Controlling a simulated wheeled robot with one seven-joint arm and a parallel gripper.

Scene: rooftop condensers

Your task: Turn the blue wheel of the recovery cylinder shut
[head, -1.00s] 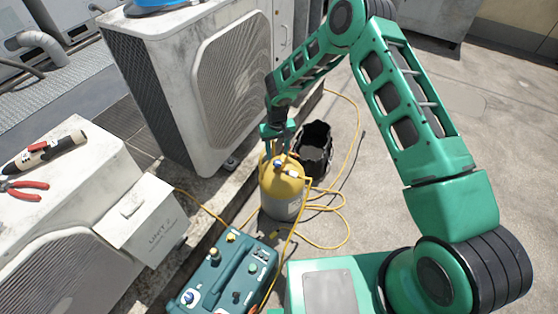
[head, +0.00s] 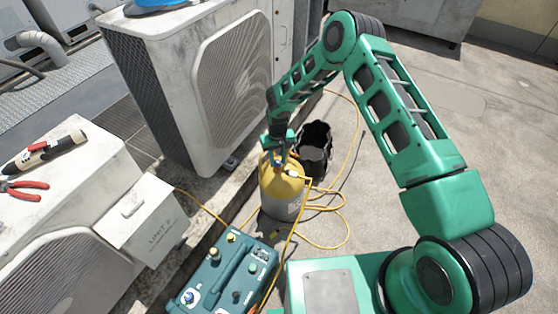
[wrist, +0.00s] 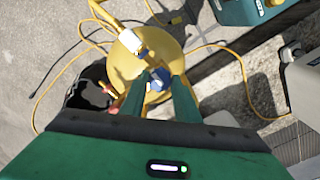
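The recovery cylinder (head: 284,195), yellow on top and grey below, stands upright on the roof floor. In the wrist view its yellow top (wrist: 125,65) fills the middle. The blue wheel (wrist: 158,80) is on that top, between my two fingertips. My gripper (head: 278,157) points down at the cylinder from above. In the wrist view my gripper (wrist: 160,82) has its fingers apart, one on each side of the wheel. I cannot tell whether they touch it. In the head view the fingers mostly hide the wheel.
A black open bucket (head: 315,148) stands close behind the cylinder. A yellow hose (head: 325,243) loops on the floor beside it. A teal machine (head: 225,275) is in front, and a condenser unit (head: 190,90) is behind left. Bare floor lies to the right.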

